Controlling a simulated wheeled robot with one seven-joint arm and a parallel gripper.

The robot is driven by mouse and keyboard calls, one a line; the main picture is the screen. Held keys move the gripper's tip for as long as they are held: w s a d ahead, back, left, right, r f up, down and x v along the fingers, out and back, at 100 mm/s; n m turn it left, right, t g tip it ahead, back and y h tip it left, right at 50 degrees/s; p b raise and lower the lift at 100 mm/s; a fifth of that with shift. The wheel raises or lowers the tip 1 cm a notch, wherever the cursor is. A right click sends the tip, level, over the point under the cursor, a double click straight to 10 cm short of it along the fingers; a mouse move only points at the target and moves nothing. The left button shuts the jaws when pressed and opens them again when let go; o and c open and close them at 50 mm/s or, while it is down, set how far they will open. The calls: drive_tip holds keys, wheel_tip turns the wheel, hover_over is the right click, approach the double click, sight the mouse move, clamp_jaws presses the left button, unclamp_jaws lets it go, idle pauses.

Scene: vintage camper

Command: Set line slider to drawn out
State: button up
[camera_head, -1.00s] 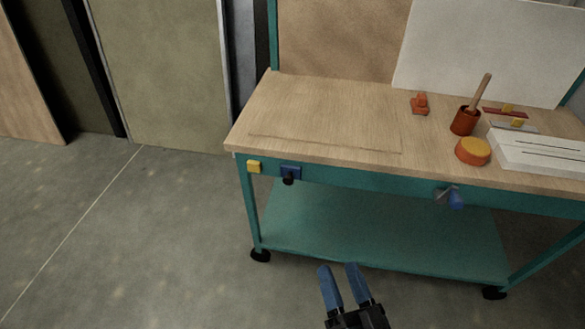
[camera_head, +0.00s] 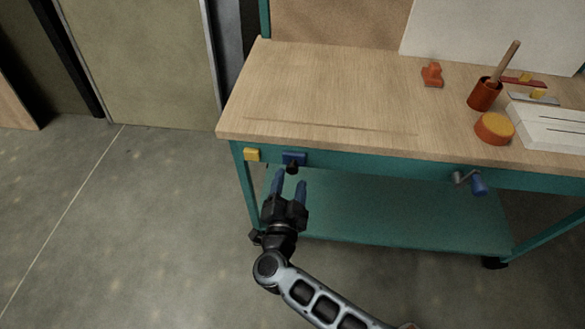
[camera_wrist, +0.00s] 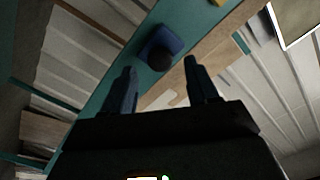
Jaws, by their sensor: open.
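A blue plate with a dark round knob is on the teal front rail of the workbench; no label shows, so I cannot confirm it is the line slider. The plate (camera_head: 294,158) and its knob (camera_head: 292,168) sit near the rail's left end. My gripper (camera_head: 289,181) is open and empty, its blue fingers pointing at the knob from the front. In the wrist view the knob (camera_wrist: 160,60) on the blue plate (camera_wrist: 165,40) appears between the fingertips of my gripper (camera_wrist: 160,68). I cannot tell whether the fingers touch it.
A yellow block (camera_head: 252,154) is left of the plate on the rail. A crank with a blue handle (camera_head: 478,185) sticks out farther right. Floor at left is clear.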

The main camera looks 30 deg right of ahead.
sight(292, 172)
drive_tip(key=shift+x, duration=2.05)
clamp_jaws()
